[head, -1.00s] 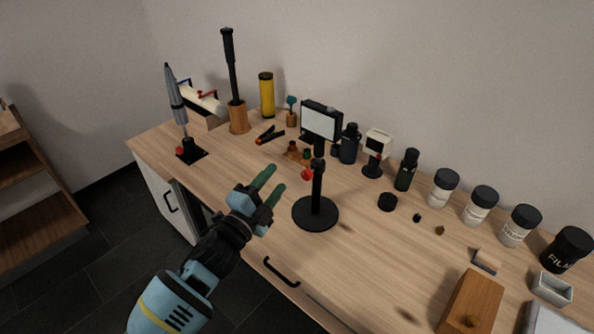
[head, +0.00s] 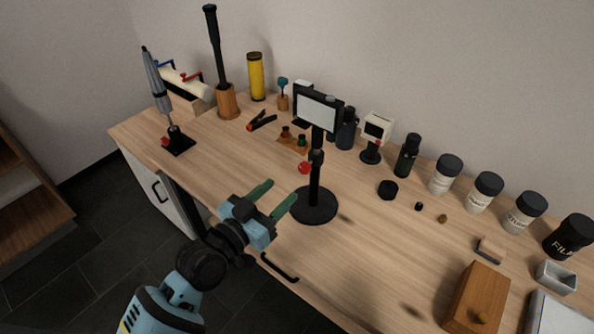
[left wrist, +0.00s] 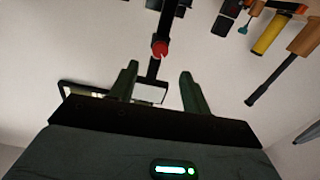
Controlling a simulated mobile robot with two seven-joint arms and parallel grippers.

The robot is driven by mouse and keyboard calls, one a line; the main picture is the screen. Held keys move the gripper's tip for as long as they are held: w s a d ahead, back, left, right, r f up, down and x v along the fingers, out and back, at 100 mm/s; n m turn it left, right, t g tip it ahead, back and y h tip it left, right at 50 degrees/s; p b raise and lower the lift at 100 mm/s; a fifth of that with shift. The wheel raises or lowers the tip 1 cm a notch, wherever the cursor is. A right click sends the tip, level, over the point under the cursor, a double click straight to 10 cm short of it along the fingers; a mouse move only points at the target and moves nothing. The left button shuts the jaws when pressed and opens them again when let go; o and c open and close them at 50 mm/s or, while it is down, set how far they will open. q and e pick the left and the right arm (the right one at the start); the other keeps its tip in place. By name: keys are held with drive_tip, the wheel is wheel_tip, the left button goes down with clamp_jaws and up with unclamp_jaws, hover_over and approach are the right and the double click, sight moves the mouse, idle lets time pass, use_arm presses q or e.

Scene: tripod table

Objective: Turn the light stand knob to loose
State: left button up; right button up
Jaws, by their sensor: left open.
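The light stand (head: 315,186) stands upright on the bench, with a black round base, a black post and a rectangular light panel (head: 318,112) on top. Its red knob (head: 304,168) sticks out on the left side of the post. The red knob (left wrist: 160,49) also shows in the left wrist view, just beyond and between the fingertips. My left gripper (head: 279,193) is open and empty, with green fingers, to the lower left of the knob and apart from it. My right gripper is not in view.
A grey folded tripod-like stand with a red knob (head: 166,142) is at the left end of the bench. Several bottles and jars (head: 446,175) line the back right. A wooden box (head: 477,298) sits at front right. The wood top right of the light stand base is mostly clear.

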sight(302, 170)
use_arm(q)
drive_tip(key=shift+x, duration=3.95)
drive_tip(key=c, duration=1)
